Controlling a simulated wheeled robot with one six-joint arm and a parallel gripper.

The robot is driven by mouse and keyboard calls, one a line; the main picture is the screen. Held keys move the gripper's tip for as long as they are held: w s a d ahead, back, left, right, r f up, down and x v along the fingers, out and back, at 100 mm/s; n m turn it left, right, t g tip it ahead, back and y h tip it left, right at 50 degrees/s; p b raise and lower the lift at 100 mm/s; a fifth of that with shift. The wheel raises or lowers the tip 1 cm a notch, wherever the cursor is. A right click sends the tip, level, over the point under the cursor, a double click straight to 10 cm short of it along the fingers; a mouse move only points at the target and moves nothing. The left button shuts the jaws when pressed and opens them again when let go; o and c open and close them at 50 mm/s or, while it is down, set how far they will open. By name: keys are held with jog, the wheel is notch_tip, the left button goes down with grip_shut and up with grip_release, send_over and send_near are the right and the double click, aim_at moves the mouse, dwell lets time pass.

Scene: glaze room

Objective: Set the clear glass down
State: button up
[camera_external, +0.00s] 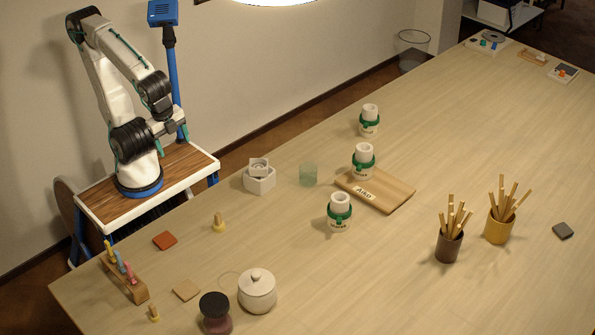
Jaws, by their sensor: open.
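A clear, green-tinted glass (308,175) stands upright on the long wooden table (300,255), between a white block-shaped mould and a wooden board. My gripper (182,129) is up at the left, above my own base and well apart from the glass. It is open, and I see nothing between its fingers, though they are small in this view.
The white mould (260,181) is left of the glass. White bottles with green bands stand near it, one (363,164) on the wooden board (393,193). A lidded jar (257,293) and small tools are at the front left.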

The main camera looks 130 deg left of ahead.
jog(key=shift+n+t+h, duration=0.5)
jog(key=shift+n+h, duration=0.3)
jog(key=shift+h, duration=0.1)
jog(key=s+d, duration=0.1)
jog(key=d, duration=0.1)
jog(key=s+d, duration=0.1)
jog(key=s, duration=0.1)
jog(key=shift+d+f, duration=0.2)
jog(key=shift+d, duration=0.15)
